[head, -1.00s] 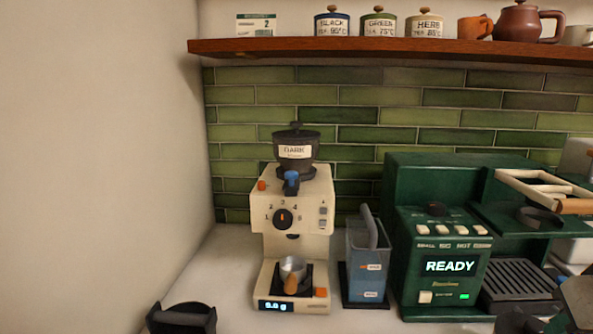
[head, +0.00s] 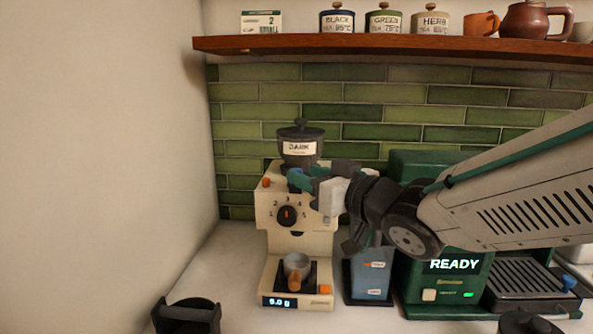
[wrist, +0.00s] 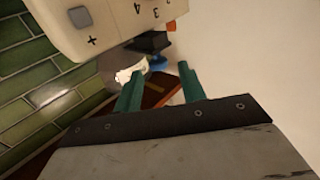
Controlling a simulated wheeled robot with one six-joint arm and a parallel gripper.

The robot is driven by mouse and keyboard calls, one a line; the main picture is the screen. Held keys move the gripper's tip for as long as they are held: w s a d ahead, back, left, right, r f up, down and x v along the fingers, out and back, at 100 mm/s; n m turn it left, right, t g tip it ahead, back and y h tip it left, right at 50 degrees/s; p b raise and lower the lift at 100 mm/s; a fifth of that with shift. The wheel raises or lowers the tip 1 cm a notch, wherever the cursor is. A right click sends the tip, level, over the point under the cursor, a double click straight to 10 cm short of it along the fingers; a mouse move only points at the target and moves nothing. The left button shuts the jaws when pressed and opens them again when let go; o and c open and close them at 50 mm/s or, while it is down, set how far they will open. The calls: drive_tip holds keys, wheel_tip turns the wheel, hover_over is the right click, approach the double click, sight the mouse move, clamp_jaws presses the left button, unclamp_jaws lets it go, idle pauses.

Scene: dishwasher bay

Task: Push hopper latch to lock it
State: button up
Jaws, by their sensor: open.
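The dark hopper (head: 300,133) with a DARK label sits on top of the cream grinder (head: 267,212). The blue latch (wrist: 158,61) shows in the wrist view just beyond and between my fingertips, beside the dark hopper (wrist: 149,42). In the head view the latch is mostly hidden behind my fingers. My gripper (head: 306,179) has come in from the right at the height of the grinder's top. Its two teal fingers are apart and empty in the wrist view (wrist: 161,70). I cannot tell whether a finger touches the latch.
The grinder's front carries a dial (head: 287,216) and an orange button (head: 267,182). A wooden shelf (head: 400,46) runs above.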

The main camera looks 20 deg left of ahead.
sight(300, 171)
drive_tip(key=shift+x, duration=2.15)
clamp_jaws()
drive_tip(key=shift+w+a, duration=0.2)
drive_tip(key=shift+w, duration=1.15)
unclamp_jaws()
drive_tip(key=v, duration=0.7)
drive_tip(key=shift+s+d, duration=0.25)
drive_tip(key=shift+d, duration=0.1)
